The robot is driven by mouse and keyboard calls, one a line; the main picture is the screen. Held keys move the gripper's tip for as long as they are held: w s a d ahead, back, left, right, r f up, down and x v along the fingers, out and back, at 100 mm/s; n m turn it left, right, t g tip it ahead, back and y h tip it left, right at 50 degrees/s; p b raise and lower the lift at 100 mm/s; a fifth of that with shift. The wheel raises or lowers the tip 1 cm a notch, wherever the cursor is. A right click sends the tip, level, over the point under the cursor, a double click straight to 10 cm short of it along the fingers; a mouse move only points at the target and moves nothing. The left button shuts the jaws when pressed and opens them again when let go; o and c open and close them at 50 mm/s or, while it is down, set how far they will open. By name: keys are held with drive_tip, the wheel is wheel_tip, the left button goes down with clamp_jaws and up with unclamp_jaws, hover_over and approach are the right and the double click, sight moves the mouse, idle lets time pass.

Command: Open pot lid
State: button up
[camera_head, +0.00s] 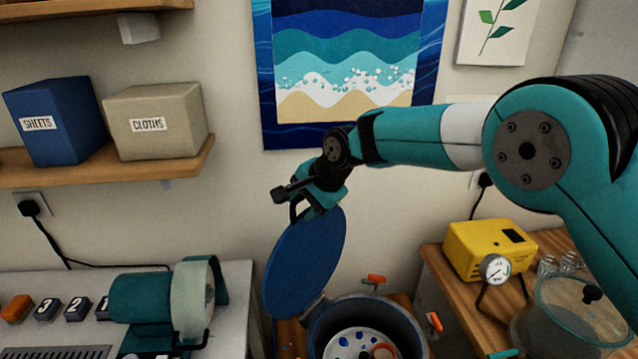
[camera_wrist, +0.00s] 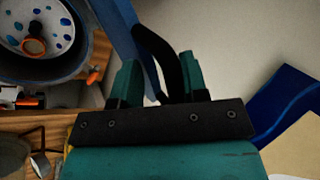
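The blue round pot lid (camera_head: 306,263) stands steeply tilted up at the pot's back left edge, so the pot is open. The pot (camera_head: 365,310) is dark and round; its inside shows a pale disc with blue spots, also seen in the wrist view (camera_wrist: 68,62). The lid's black handle (camera_wrist: 158,52) is a curved bar. My gripper (camera_head: 318,200) is at the lid's upper part. In the wrist view its two teal fingers (camera_wrist: 158,80) stand apart, with the handle passing between them and a gap beside the left finger. The lid's edge (camera_wrist: 122,40) shows beyond.
A yellow pump (camera_head: 490,250) with a gauge and a clear vessel (camera_head: 575,310) stand at right. A teal-and-cream machine (camera_head: 165,298) stands on the left bench. A wall picture (camera_head: 350,70) hangs behind my arm.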

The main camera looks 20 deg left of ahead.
drive_tip(key=b+v, duration=0.5)
drive_tip(key=v, duration=1.2)
drive_tip(key=shift+s+a, duration=0.15)
